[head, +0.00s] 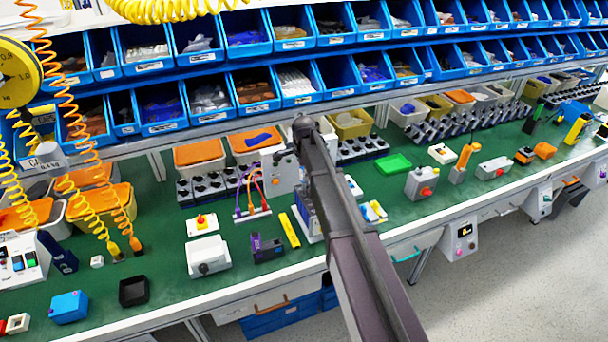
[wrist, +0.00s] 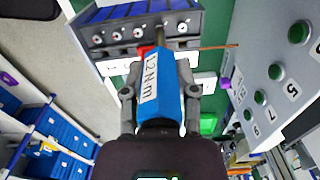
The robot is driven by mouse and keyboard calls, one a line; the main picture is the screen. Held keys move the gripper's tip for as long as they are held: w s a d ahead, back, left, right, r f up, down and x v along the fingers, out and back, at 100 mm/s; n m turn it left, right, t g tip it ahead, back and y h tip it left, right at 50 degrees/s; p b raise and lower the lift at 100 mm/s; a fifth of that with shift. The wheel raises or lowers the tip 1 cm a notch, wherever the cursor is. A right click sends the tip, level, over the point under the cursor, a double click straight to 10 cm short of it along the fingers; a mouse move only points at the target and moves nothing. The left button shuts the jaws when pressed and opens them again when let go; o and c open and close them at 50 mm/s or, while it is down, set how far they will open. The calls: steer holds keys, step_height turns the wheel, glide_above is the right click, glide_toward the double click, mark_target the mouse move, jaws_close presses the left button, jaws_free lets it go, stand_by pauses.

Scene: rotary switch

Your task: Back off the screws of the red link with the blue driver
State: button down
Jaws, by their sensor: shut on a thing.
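In the wrist view my gripper (wrist: 160,98) is shut on the blue driver (wrist: 170,80), which carries a white label reading 1.2 N·m. The driver's dark shaft points away from me toward a grey block with a row of round screws (wrist: 117,36). A small red piece, likely the red link (wrist: 146,50), shows at the block's near edge, partly hidden by the driver. I cannot tell whether the tip touches a screw. In the head view my arm hides the gripper and most of the block.
A grey panel with numbered green buttons (wrist: 276,72) stands close on the right in the wrist view. In the head view the green bench (head: 345,280) holds a yellow bar (head: 289,230), a white box (head: 208,256) and colored cables (head: 251,190). Blue bins (head: 255,90) line the back.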

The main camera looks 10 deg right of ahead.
steer(key=shift+m, duration=0.5)
steer(key=shift+m, duration=0.3)
steer(key=m, duration=0.2)
steer(key=shift+m, duration=0.4)
steer(key=m, duration=0.4)
steer(key=shift+m, duration=0.4)
steer(key=shift+f+b, duration=0.4)
steer(key=shift+b, duration=0.05)
steer(key=shift+n, duration=0.4)
steer(key=n, duration=0.3)
steer(key=shift+r+n, duration=0.1)
steer(key=shift+n, duration=0.3)
